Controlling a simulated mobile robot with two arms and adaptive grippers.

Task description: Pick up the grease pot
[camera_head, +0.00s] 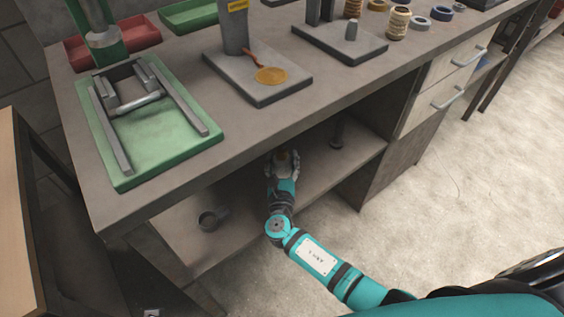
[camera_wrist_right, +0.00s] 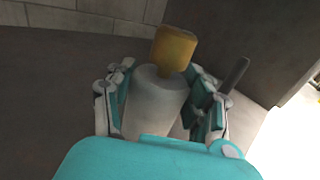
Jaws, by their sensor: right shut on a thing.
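The grease pot (camera_wrist_right: 158,98) is a pale grey, tapered pot with a tan block-like piece (camera_wrist_right: 174,48) sticking out of its top, seen in the right wrist view. My right gripper (camera_wrist_right: 160,100) has its fingers on both sides of the pot and is shut on it. In the head view my right gripper (camera_head: 282,164) reaches in over the lower shelf (camera_head: 310,180), below the bench top. Only a small tan bit of the pot's top shows there between the fingers. I cannot tell whether the pot touches the shelf. My left gripper is not in view.
A grey mug-like item (camera_head: 210,220) lies on the shelf to the left, and a dark upright item (camera_head: 337,133) stands to the right. The bench top (camera_head: 200,110) overhangs, with a green tray (camera_head: 160,150) on it. Drawers (camera_head: 445,90) are at right.

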